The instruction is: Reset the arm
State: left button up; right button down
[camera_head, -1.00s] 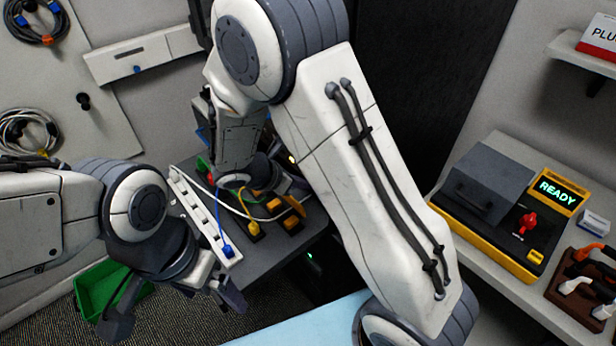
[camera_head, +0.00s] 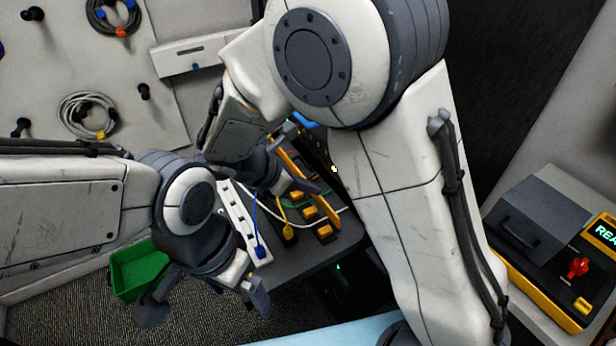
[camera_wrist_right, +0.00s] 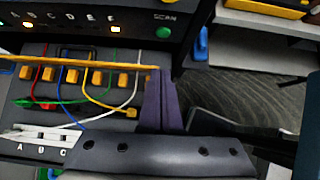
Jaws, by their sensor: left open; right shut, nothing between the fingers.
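My right arm arches over the dark workstation in the head view. Its gripper (camera_head: 312,186) is partly hidden behind the wrist. The right wrist view shows its dark purple fingers (camera_wrist_right: 162,100) together and empty, beside the right end of an orange bar (camera_wrist_right: 90,67); I cannot tell whether they touch it. My left gripper (camera_head: 207,302) is open and empty, low at the left, in front of a white socket strip (camera_head: 236,218). A blue cable (camera_head: 256,225) and a yellow cable (camera_head: 285,210) run near the strip. Red, green and white cables also show in the right wrist view.
A green bin (camera_head: 138,268) stands on the floor behind my left gripper. A pegboard (camera_head: 75,60) with coiled cables is at the left. A black-and-yellow box (camera_head: 560,240) with a red knob stands on the right shelf. A pale blue surface (camera_head: 335,333) lies at the front.

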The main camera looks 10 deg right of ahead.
jog(key=s+a+r+m+g+y, duration=0.1)
jog(key=s+a+m+y, duration=0.1)
jog(key=s+m+y, duration=0.2)
jog(key=s+a+r+m+g+y, duration=0.1)
jog(key=s+m+y, duration=0.4)
jog(key=s+m, duration=0.5)
jog(key=shift+s+a+r+m+g, duration=0.4)
jog(key=shift+s+a, duration=0.8)
jog(key=shift+s, duration=2.2)
jog(key=shift+f, duration=0.2)
